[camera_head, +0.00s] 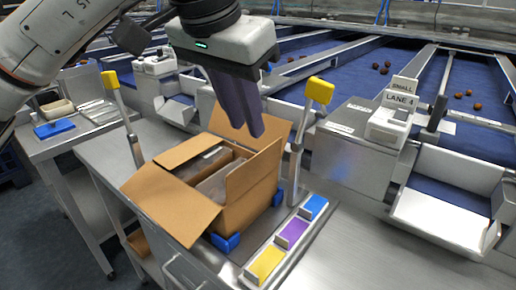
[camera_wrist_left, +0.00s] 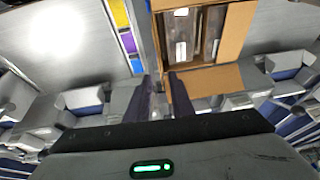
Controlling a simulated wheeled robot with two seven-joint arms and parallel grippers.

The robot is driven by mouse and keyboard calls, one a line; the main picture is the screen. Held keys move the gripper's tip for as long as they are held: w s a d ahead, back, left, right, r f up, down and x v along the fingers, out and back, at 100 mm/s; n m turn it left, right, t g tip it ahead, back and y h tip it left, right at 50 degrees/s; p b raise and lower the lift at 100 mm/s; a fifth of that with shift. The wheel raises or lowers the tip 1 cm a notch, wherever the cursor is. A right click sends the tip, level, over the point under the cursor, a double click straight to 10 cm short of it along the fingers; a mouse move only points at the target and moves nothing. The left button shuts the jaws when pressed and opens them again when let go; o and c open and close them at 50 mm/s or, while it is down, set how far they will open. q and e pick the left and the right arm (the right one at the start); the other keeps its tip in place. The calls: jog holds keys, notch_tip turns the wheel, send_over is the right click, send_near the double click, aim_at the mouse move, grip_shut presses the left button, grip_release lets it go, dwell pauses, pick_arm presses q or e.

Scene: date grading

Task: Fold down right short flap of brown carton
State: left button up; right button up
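The brown carton (camera_head: 240,213) stands open on the bench, with dark packs inside partly hidden by its flaps. One flap (camera_head: 172,208) slopes outward at the front left and another (camera_head: 190,151) leans out along the left. A flap (camera_head: 252,165) stands up at the right and one (camera_head: 272,135) rises behind it. My left gripper (camera_head: 248,133) points down over the far side of the carton, its fingers apart. In the left wrist view the fingers (camera_wrist_left: 165,98) have an empty gap, beside a carton flap (camera_wrist_left: 215,79). My right gripper is not in view.
Yellow-topped posts (camera_head: 319,90) (camera_head: 110,80) stand on either side of the carton. Blue corner blocks (camera_head: 226,243) sit at its base. A strip of yellow, purple (camera_head: 292,233) and blue pads lies to the right. Metal chutes and blue conveyor lanes lie behind.

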aim_at(257, 155)
pick_arm(q)
jog(key=x, duration=0.9)
jog(key=shift+d+f, duration=0.15)
jog(key=shift+f, duration=0.25)
grip_shut()
